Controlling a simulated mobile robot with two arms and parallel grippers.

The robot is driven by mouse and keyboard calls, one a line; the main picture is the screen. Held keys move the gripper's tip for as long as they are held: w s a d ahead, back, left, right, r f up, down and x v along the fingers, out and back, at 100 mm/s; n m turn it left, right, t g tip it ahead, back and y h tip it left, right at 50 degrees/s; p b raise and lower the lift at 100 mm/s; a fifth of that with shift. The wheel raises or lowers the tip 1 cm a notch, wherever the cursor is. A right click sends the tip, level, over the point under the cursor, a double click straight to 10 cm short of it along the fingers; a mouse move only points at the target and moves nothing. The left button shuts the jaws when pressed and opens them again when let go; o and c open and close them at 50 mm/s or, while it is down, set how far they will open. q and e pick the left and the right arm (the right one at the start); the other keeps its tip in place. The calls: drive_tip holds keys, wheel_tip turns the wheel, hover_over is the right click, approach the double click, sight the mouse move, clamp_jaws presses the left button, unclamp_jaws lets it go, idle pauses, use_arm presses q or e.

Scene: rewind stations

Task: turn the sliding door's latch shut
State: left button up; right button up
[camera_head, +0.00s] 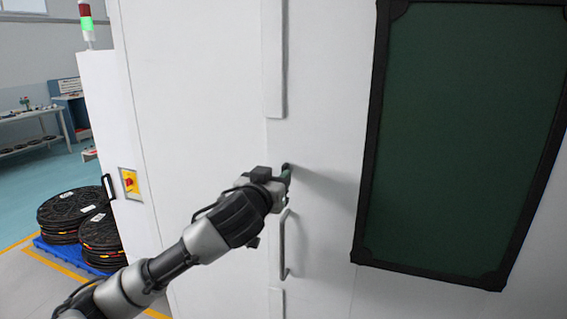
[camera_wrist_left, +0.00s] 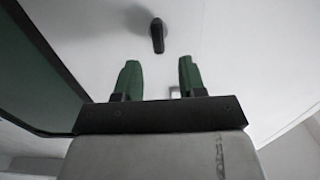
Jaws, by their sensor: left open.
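The sliding door (camera_head: 325,120) is a white panel with a large dark window (camera_head: 460,140) in a black frame. Its latch is a small black knob, shown in the left wrist view (camera_wrist_left: 157,36) as a short lever on the white surface. In the head view the latch (camera_head: 287,166) is mostly hidden behind my left gripper (camera_head: 284,178). The left gripper is open, with its two green fingers (camera_wrist_left: 158,75) apart and nothing between them. The latch lies ahead of the fingertips, roughly centred between them, and appears not to touch them. My right gripper is not in view.
A vertical bar handle (camera_head: 284,245) sits on the door just below the gripper. To the left, a white cabinet carries a red and yellow switch (camera_head: 130,183). Stacked black reels (camera_head: 75,216) stand on a blue pallet (camera_head: 72,257) on the floor. A workbench (camera_head: 35,128) is farther back.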

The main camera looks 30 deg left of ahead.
sight(283, 169)
use_arm(q)
drive_tip(key=p+x, duration=0.1)
drive_tip(key=x, duration=0.3)
drive_tip(key=shift+w+r, duration=0.15)
drive_tip(key=shift+w, duration=0.05)
drive_tip(key=shift+w+a+p, duration=0.15)
drive_tip(key=shift+w+p, duration=0.2)
drive_tip(key=shift+w, duration=0.25)
drive_tip(key=c, duration=0.7)
